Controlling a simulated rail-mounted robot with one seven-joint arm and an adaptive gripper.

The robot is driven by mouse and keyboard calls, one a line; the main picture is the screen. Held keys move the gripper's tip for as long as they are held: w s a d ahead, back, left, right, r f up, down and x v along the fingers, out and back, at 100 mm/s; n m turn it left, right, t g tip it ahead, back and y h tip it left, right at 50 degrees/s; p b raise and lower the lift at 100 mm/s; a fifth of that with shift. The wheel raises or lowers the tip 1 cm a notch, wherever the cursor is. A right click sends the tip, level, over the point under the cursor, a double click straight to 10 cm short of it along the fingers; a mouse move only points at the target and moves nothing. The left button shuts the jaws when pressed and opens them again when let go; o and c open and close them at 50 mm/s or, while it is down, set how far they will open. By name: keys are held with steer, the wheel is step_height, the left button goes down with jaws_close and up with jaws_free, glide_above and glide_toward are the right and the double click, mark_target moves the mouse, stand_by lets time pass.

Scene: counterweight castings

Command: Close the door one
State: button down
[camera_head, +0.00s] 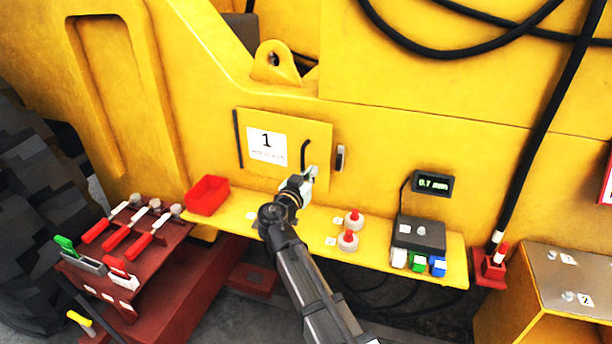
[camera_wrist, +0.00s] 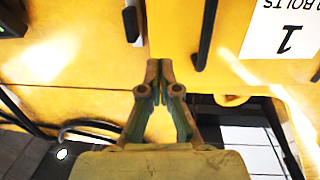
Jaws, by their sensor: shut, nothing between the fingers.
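Door one (camera_head: 286,160) is a yellow panel with a white label marked 1, set in the yellow machine wall. It looks flush or nearly flush; I cannot tell whether a small gap remains. A black bar handle (camera_head: 304,153) is on its right part. A small grey latch (camera_head: 340,158) is on the wall just right of the door. My gripper (camera_head: 312,172) is shut and empty at the door's lower right, below the handle. In the wrist view my gripper (camera_wrist: 158,68) points toward the door's edge, with the handle (camera_wrist: 206,32) and latch (camera_wrist: 131,22) beyond its tips. Contact is unclear.
A yellow shelf (camera_head: 245,217) runs below the door. A red tool rack (camera_head: 138,243) stands at left. Black cables hang at right.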

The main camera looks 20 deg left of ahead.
mark_target(325, 156)
steer(key=w+p, duration=0.3)
steer(key=w, duration=0.5)
steer(key=shift+w, duration=0.1)
